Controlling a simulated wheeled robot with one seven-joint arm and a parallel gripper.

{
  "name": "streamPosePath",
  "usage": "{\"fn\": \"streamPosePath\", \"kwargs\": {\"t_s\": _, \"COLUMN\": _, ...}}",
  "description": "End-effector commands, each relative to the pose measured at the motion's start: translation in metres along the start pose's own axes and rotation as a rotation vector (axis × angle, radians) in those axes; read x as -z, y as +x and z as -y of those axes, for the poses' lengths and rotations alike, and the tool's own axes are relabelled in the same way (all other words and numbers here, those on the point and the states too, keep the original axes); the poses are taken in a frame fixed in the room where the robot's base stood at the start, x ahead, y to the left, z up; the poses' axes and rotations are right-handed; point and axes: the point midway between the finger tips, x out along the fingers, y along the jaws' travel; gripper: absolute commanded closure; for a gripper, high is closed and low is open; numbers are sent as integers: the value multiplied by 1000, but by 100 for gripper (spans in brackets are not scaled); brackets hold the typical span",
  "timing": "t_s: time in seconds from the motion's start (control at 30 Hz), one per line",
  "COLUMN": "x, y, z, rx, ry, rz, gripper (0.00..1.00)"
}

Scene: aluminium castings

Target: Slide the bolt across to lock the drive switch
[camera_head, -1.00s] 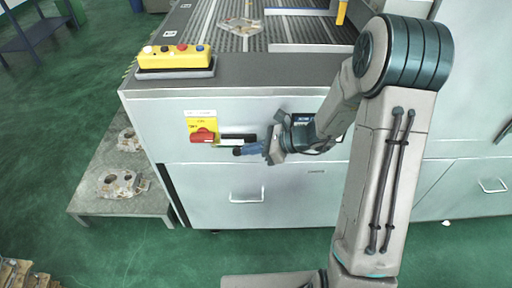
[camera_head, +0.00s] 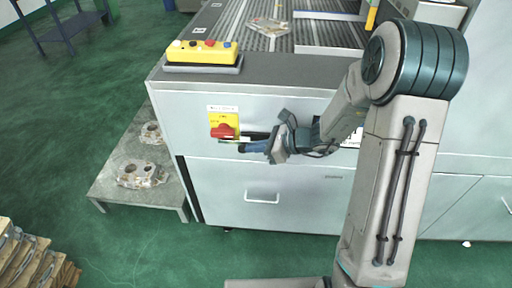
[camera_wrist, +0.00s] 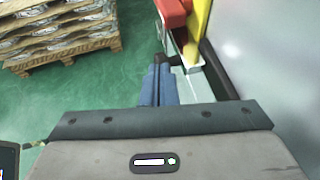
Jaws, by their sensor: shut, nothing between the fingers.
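The drive switch is a red knob on a yellow plate (camera_head: 223,128) on the front of the grey machine cabinet. The red knob also shows at the top of the wrist view (camera_wrist: 172,12), with the yellow plate edge (camera_wrist: 199,18) beside it. A dark bolt (camera_head: 256,136) lies just right of the switch; in the wrist view a black bar (camera_wrist: 218,70) runs along the panel, right of my fingers. My gripper (camera_head: 245,147) has its blue fingers together, empty, just below the bolt and right of the knob. Whether the fingertips touch the bolt's end is unclear.
A yellow button box (camera_head: 202,53) sits on the cabinet's top left corner. A drawer handle (camera_head: 262,199) sticks out below. A low table (camera_head: 110,190) with castings (camera_head: 142,174) stands left of the cabinet. Stacked castings on a pallet (camera_wrist: 68,52) stand on the green floor.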

Motion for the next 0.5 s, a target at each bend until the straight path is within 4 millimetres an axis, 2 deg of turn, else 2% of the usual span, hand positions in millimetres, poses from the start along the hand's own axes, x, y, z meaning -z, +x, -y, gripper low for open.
{"fn": "streamPosePath", "kwargs": {"t_s": 0.17, "x": -5, "y": -14, "z": 0, "rx": -3, "ry": -3, "rz": 5, "gripper": 100}}
{"fn": "streamPosePath", "kwargs": {"t_s": 0.5, "x": -2, "y": -89, "z": 3, "rx": 1, "ry": -5, "rz": 2, "gripper": 100}}
